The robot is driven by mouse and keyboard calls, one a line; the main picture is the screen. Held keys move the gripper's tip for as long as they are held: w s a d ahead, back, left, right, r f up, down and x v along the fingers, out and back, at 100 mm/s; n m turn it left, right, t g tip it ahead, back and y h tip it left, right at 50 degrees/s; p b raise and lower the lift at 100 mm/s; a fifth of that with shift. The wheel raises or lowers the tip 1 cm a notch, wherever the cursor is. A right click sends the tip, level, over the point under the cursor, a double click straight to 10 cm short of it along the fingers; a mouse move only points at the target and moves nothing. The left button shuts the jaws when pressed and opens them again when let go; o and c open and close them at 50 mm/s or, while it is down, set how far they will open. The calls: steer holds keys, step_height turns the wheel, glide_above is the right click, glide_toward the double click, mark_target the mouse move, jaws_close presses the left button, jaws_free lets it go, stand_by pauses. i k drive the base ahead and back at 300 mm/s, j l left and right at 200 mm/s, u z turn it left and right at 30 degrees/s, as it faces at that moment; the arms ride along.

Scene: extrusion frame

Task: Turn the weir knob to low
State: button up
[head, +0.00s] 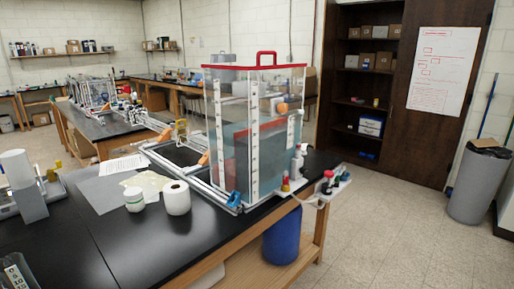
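A clear water tank (240,140) with a red lid and red handle stands on the near black bench, partly filled with bluish water. Small knobs show around it: an orange one (282,107) on its right side, a red one (286,186) at its lower right corner, and a blue one (234,199) at its front foot. A small white panel (341,186) at the bench edge carries red and green fittings. I cannot tell which is the weir knob, and no low marking is readable. My gripper is not in view.
A white paper roll (176,198) and a white jar (134,200) stand left of the tank. A blue drum (282,238) is under the bench. A grey bin (479,184) stands at the right. The floor (390,235) right of the bench is clear.

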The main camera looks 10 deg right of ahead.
mark_target(282, 108)
steer(key=i+l, duration=0.35)
steer(key=i, duration=0.25)
steer(key=i+l+u, duration=0.15)
steer(key=i+l, duration=0.2)
steer(key=i, duration=0.2)
